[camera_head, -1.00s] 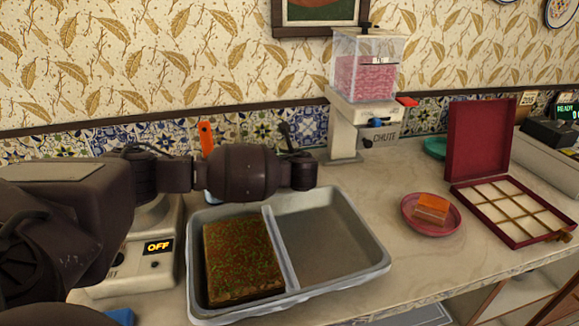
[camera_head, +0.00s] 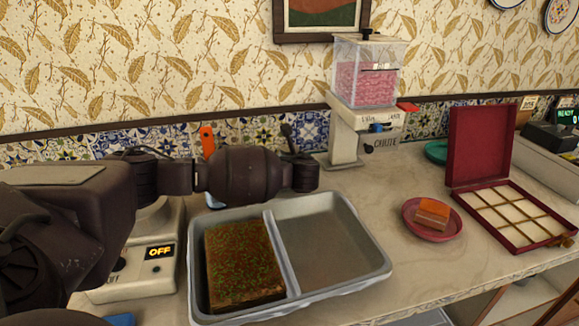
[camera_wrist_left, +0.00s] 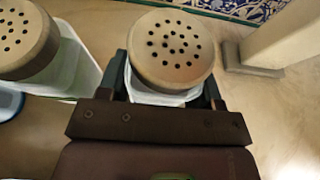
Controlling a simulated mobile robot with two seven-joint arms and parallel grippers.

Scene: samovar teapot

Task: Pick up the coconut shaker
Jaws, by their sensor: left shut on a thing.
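In the left wrist view, a shaker (camera_wrist_left: 172,50) with a round tan lid full of dark holes and a whitish body stands between the two fingers of my left gripper (camera_wrist_left: 163,92). The fingers are shut on its body below the lid. I take it as the coconut shaker; no label shows. A second shaker (camera_wrist_left: 22,38) with a similar lid and a pale green body is to its left. In the head view my left arm crosses from the left, and its wrist hides the fingers and the shakers. My right gripper is not in view.
A grey two-part tray (camera_head: 372,262) holds a green-flecked brown slab (camera_head: 240,262) in its left half. Behind stands a dispenser (camera_head: 345,140) marked CHUTE. A pink plate (camera_head: 410,222) with a layered piece and an open red box (camera_head: 480,145) are at right. A machine reading OFF (camera_head: 140,280) is at left.

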